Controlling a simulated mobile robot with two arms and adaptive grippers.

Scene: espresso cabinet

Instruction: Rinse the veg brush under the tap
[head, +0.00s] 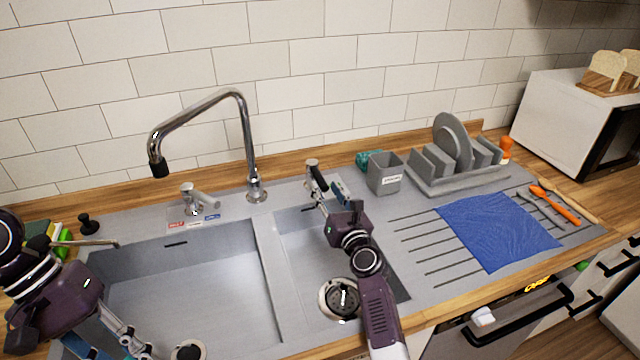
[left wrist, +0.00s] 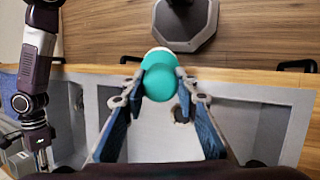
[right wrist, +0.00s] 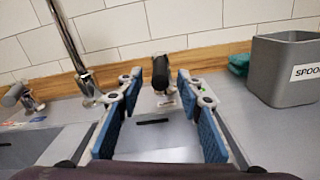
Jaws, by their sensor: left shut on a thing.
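My left gripper (left wrist: 158,84) is shut on a rounded teal object with a pale far edge, which appears to be the veg brush (left wrist: 160,82). In the head view the left arm is at the lower left over the large basin, and the brush cannot be seen there. The chrome swan-neck tap (head: 205,105) stands behind the basins, its spout over the left one. A chrome lever (head: 200,196) stands by red and blue labels. My right gripper (head: 326,186) is open above the small basin's back edge. A black-topped chrome fitting (right wrist: 161,75) shows between its fingers; contact is unclear.
A grey spoon holder (head: 385,174), a teal item (head: 367,160) and a grey dish rack (head: 460,176) stand at the right back. A blue cloth (head: 497,232) lies on the drainer beside orange utensils (head: 556,205). The large basin (head: 190,290) is mostly clear.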

